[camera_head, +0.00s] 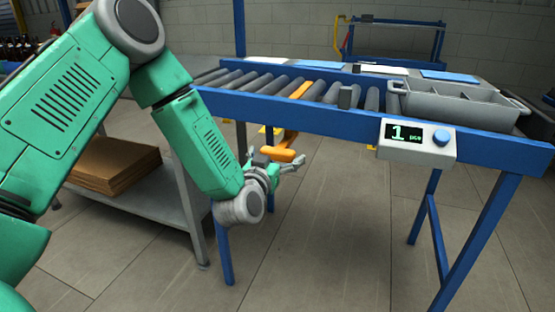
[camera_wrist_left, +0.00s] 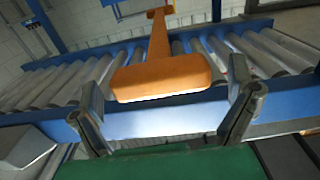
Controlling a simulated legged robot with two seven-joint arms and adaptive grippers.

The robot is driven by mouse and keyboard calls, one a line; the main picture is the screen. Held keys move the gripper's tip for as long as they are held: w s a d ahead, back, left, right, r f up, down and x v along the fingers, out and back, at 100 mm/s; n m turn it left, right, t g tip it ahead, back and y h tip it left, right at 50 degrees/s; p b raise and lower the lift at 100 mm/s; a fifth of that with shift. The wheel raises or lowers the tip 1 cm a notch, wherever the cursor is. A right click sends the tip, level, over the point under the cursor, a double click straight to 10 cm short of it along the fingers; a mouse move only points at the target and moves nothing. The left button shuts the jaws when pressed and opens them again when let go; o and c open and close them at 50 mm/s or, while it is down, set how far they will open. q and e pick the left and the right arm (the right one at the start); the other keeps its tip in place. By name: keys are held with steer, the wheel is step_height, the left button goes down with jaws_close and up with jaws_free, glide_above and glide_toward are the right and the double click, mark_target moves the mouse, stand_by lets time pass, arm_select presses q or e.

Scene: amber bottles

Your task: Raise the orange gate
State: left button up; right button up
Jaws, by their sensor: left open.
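The orange gate shows in the head view as an orange bar (camera_head: 300,90) between the rollers, with an orange handle (camera_head: 281,143) below the conveyor's blue front rail. In the left wrist view the wide orange handle (camera_wrist_left: 160,77) sits in front of the rollers, its stem running up behind it. My left gripper (camera_head: 284,161) is open at the handle, below the front rail. In the wrist view its two fingers stand apart, one on each side of the handle, with gaps visible. The gripper partly hides the handle in the head view. My right gripper is not in view.
The blue roller conveyor (camera_head: 330,117) carries a grey divided crate (camera_head: 455,112) at its right end. A counter box (camera_head: 417,141) reading 1 hangs on the front rail. A grey shelf with flat cardboard (camera_head: 113,165) stands at left. The floor under the conveyor is clear.

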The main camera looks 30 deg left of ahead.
arm_select(q)
steer(key=shift+w+a, duration=0.1)
steer(key=shift+w, duration=0.2)
steer(key=c, duration=1.6)
step_height(320, 180, up, 5)
steer(key=p, duration=0.4)
steer(key=shift+f, duration=0.1)
steer(key=o, duration=1.6)
